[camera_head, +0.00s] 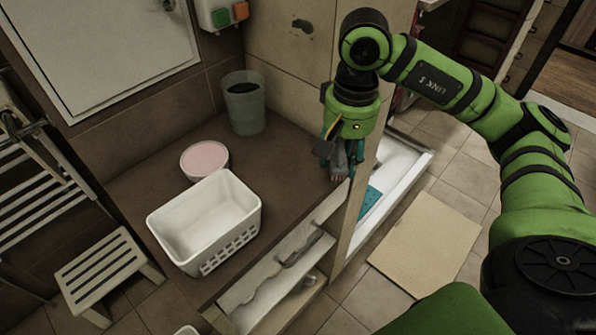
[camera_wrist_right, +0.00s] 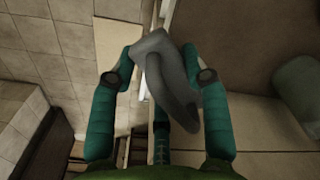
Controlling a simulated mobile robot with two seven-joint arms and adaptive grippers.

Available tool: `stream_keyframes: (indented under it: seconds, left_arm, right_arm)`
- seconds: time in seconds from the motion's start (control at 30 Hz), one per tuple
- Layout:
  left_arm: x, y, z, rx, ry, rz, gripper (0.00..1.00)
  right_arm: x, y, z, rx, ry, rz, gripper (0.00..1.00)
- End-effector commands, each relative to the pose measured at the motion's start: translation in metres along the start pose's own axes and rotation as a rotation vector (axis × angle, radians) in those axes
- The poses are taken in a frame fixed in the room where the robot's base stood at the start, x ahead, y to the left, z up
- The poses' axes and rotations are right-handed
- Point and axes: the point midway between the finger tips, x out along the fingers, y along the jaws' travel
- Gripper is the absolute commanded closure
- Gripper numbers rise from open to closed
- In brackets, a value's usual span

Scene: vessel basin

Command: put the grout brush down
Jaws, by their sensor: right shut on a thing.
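The grout brush (camera_head: 341,163) is a small grey thing, with a reddish patch low on it in the head view. My right gripper (camera_head: 340,150) points down and is shut on the brush. It holds the brush beside the upright partition, near the right end of the brown ledge (camera_head: 275,178); I cannot tell the exact height. In the right wrist view the grey brush (camera_wrist_right: 178,80) lies between the teal fingers, its curved handle towards the camera. The fingers partly hide it. My left gripper is not in view.
A white basket (camera_head: 205,222), a pink-topped round tub (camera_head: 205,160) and a grey bin (camera_head: 244,103) stand on the ledge. A slatted stool (camera_head: 100,270) is at the left. A teal mat (camera_head: 371,199) lies in the white tray right of the partition. The ledge's middle is clear.

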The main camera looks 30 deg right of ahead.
Motion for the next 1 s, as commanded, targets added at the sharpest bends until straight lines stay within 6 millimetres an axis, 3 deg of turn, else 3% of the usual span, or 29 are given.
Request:
stream_keyframes:
  seconds: [0.1,0.33,0.47,0.73,1.0]
  left_arm:
    - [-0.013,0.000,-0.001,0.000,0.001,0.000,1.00]
    - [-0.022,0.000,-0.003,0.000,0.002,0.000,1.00]
    - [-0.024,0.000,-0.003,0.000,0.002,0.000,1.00]
    - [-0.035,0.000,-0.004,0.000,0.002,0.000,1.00]
    - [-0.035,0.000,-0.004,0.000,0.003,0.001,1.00]
  right_arm:
    - [0.015,-0.026,-0.013,-0.004,-0.007,0.000,0.79]
    - [0.040,-0.059,-0.032,-0.002,-0.003,-0.001,0.79]
    - [0.048,-0.064,-0.036,-0.003,-0.003,0.001,0.79]
    - [0.082,-0.063,-0.035,-0.002,-0.003,0.002,0.79]
    - [0.087,-0.063,-0.036,-0.003,0.001,0.000,0.79]
